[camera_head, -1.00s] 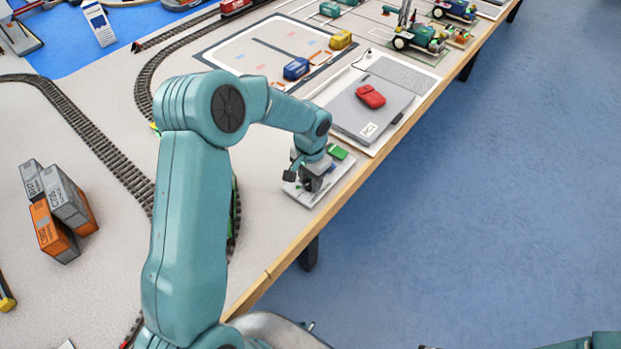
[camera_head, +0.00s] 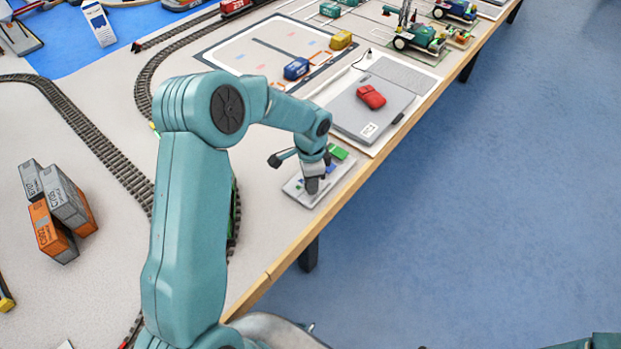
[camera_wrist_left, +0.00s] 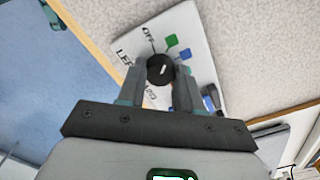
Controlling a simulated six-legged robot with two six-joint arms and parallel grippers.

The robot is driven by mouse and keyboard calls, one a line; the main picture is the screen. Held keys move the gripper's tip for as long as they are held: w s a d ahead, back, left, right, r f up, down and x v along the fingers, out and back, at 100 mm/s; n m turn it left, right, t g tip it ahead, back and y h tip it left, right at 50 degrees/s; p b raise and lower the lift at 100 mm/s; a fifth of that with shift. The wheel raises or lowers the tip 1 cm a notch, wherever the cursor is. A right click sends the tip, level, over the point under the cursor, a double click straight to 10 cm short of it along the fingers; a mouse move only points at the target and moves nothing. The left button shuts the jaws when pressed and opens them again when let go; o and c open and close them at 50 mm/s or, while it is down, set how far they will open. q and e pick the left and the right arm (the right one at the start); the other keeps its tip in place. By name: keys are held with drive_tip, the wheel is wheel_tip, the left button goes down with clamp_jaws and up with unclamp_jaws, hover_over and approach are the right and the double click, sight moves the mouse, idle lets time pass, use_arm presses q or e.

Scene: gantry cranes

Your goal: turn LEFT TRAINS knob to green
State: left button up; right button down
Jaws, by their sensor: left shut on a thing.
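The control panel (camera_head: 302,197) is a light grey plate near the table's front edge. A round black knob (camera_wrist_left: 160,70) with a short white mark sits between the fingertips of my left gripper (camera_wrist_left: 160,78). That gripper (camera_head: 313,187) is shut on the knob, pointing down at the panel; it hides the knob in the head view. Which colour the mark faces is unclear. My right gripper is not in view.
A grey laptop-like case (camera_head: 368,108) with a red object (camera_head: 371,97) on it lies beyond the panel. Orange and grey containers (camera_head: 62,212) stand at left near the track (camera_head: 95,140). The table's wooden edge (camera_head: 285,262) runs close beside the panel.

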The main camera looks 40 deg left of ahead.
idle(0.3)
use_arm(q)
drive_tip(key=o, duration=1)
drive_tip(key=shift+o, duration=0.2)
wheel_tip(320, 180, up, 16)
drive_tip(key=shift+r, duration=0.25)
